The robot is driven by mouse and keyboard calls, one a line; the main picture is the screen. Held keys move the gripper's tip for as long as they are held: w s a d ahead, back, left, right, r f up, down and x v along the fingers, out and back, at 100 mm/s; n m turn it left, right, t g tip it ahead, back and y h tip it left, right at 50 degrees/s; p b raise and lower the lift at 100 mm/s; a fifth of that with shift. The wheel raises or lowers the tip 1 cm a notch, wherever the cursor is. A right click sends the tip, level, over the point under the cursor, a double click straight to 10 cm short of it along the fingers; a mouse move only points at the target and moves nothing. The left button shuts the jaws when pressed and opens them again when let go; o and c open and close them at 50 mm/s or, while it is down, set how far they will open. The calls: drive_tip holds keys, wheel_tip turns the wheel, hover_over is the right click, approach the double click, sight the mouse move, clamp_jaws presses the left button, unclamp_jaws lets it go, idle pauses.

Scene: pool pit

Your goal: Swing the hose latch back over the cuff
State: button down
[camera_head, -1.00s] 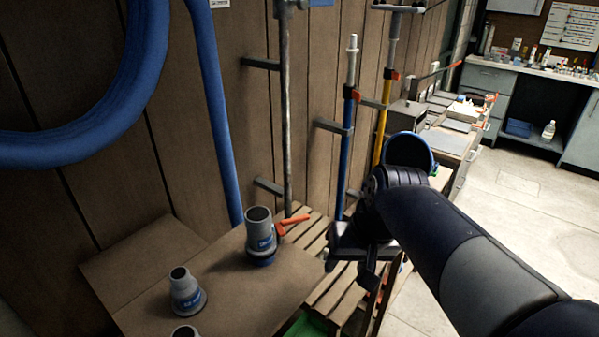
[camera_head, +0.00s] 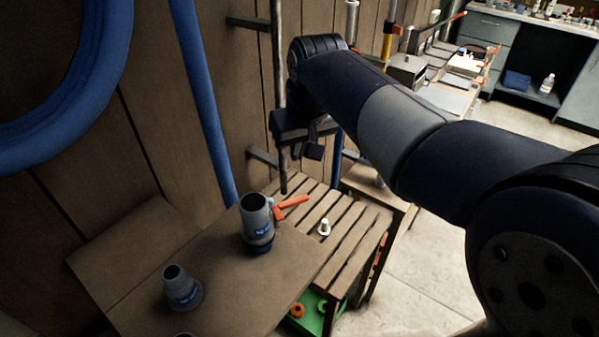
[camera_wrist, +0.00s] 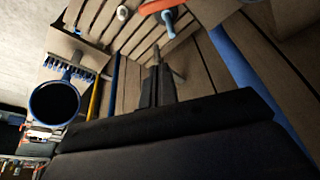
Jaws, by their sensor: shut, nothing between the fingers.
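The grey hose cuff (camera_head: 256,218) stands upright on the brown bench top, with a blue label and a dark blue base. The orange latch lever (camera_head: 291,207) sticks out from its right side, pointing right and slightly up, clear of the cuff mouth. In the wrist view orange latch parts (camera_wrist: 163,6) show at the top edge. My gripper (camera_head: 297,152) hangs above and behind the latch, apart from it, in front of a wall pole. Its slim fingers (camera_wrist: 155,74) are together and empty in the wrist view. The fingertips are hard to separate from the pole in the head view.
A smaller grey fitting (camera_head: 181,288) stands nearer on the bench. A white knob (camera_head: 324,227) sits on the slatted table (camera_head: 345,240) to the right. A blue hose (camera_head: 207,110) runs down the wall. A green tray (camera_head: 308,318) lies below. Floor at right is clear.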

drive_tip(key=x, duration=1)
drive_tip(key=s, duration=0.1)
drive_tip(key=s+d+p, duration=0.1)
drive_tip(key=s, duration=0.2)
drive_tip(key=shift+d+r, duration=0.15)
drive_tip(key=shift+d, duration=0.15)
